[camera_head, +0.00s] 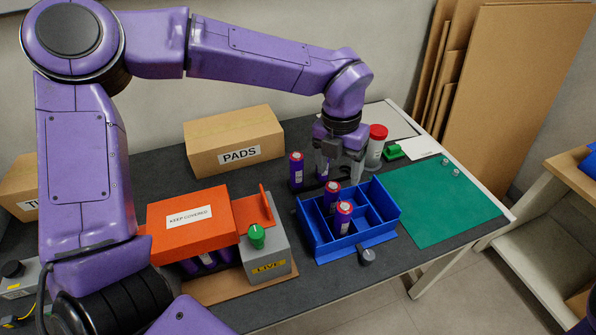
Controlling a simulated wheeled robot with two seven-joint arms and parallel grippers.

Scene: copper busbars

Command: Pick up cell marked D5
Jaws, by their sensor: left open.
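Several purple cells with red tops are in view; their markings are too small to read, so I cannot tell which is D5. One cell (296,170) stands upright on the dark table behind the blue tray. Another (322,172) stands to its right, partly hidden by my left gripper. Two cells, a rear one (332,194) and a front one (343,214), stand in the compartments of the blue divided tray (350,248). My left gripper (340,178) points down, open, over the tray's back edge. My right gripper is not in view.
An orange cover (190,222) marked KEEP COVERED and a grey box (268,255) marked LIVE with a green knob stand left of the tray. A PADS carton (235,143) is behind. A red-lidded tub (376,148) stands near my gripper. The green mat (440,205) is mostly clear.

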